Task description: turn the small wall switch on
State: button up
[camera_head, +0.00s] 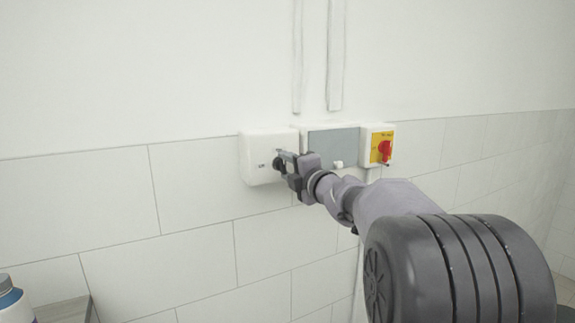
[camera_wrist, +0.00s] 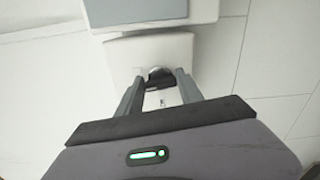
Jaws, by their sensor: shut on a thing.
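The small wall switch is a white box (camera_head: 256,148) on the tiled wall, left of a grey-panelled box. It also shows in the wrist view (camera_wrist: 121,56). Its round dark knob (camera_head: 277,163) is on the front face and partly hidden by my gripper. My gripper (camera_head: 284,161) reaches in from the right and is shut on the knob. In the wrist view my gripper's fingers (camera_wrist: 158,80) are on either side of the knob (camera_wrist: 160,73). Small markings show on the box beside the knob, too small to read.
A grey-panelled box (camera_head: 333,139) is close to the right of the switch box, and a yellow switch with a red knob (camera_head: 384,151) is beyond it. Pipes run up the wall above. A blue-capped bottle (camera_head: 10,298) stands at the lower left. The wall left of the switch is clear.

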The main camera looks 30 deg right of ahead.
jog(key=shift+m, duration=0.9)
jog(key=o, duration=1.4)
jog(key=s, duration=0.5)
jog(key=s+b, duration=0.1)
jog(key=s, duration=0.5)
jog(key=s+b, duration=0.1)
jog(key=s, duration=0.5)
jog(key=shift+s+d, duration=0.2)
jog(key=shift+d, duration=0.05)
jog(key=shift+f, duration=0.1)
